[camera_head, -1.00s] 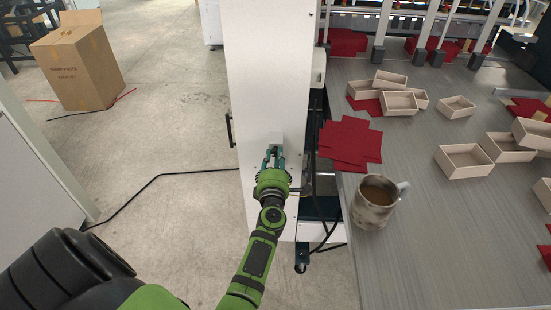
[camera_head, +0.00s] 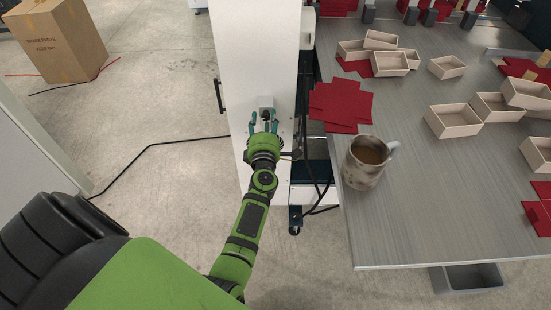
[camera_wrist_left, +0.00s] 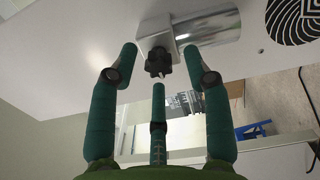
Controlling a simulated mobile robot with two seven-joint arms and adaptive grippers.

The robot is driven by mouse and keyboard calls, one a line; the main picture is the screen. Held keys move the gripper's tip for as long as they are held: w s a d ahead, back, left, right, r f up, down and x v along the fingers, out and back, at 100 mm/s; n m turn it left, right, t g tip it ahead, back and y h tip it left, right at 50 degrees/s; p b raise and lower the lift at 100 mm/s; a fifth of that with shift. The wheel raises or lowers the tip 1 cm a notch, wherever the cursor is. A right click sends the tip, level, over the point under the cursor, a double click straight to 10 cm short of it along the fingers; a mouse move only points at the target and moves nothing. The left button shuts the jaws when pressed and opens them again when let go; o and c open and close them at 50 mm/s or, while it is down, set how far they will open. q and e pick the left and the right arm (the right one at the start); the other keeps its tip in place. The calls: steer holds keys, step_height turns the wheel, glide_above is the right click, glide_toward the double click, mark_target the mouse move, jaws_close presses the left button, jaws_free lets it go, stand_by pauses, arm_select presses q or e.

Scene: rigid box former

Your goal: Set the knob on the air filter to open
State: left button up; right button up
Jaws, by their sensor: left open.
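The air filter knob (camera_wrist_left: 158,62) is a small black lobed knob below a grey metal block in the left wrist view. A shiny metal cylinder (camera_wrist_left: 208,30) lies beside it on the white panel. In the head view the filter's grey block (camera_head: 265,102) sits on the white cabinet (camera_head: 255,50), just beyond my left gripper (camera_head: 265,122). My left gripper also shows in the left wrist view (camera_wrist_left: 160,75), with its teal fingers spread open around the line to the knob. I see no finger touching the knob. The knob's setting cannot be read. My right gripper is not in view.
A grey table (camera_head: 420,220) stands to the right with a mug (camera_head: 362,168), red card sheets (camera_head: 342,103) and several small boxes (camera_head: 453,120). A cardboard box (camera_head: 55,40) and a black cable (camera_head: 150,152) are on the floor. A round fan grille (camera_wrist_left: 296,20) is on the panel.

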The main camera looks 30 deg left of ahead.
arm_select(q)
steer(key=m+p, duration=0.1)
steer(key=m, duration=0.3)
steer(key=shift+r, duration=0.15)
steer(key=m, duration=0.4)
steer(key=shift+m+p, duration=0.4)
steer(key=m, duration=0.3)
steer(key=shift+m, duration=0.3)
steer(key=m, duration=0.4)
steer(key=shift+d, duration=0.1)
steer(key=s+d+m, duration=0.1)
steer(key=s+d, duration=0.3)
steer(key=s, duration=0.2)
steer(key=s+d+f+m+g+h+p, duration=0.1)
steer(key=s+d+f+m+h, duration=0.2)
steer(key=f, duration=0.4)
steer(key=d+f+m+h+p, duration=0.1)
steer(key=d+f+m+h, duration=0.25)
steer(key=d+f, duration=0.3)
steer(key=s+d+f+m+g+h+p, duration=0.1)
steer(key=s+d+f+m+g+h, duration=0.1)
steer(key=s+f, duration=0.8)
steer(key=shift+s+d+f+g+h, duration=0.3)
steer(key=shift+d+f+g+h, duration=0.7)
steer(key=shift+f, duration=0.5)
steer(key=shift+a, duration=0.1)
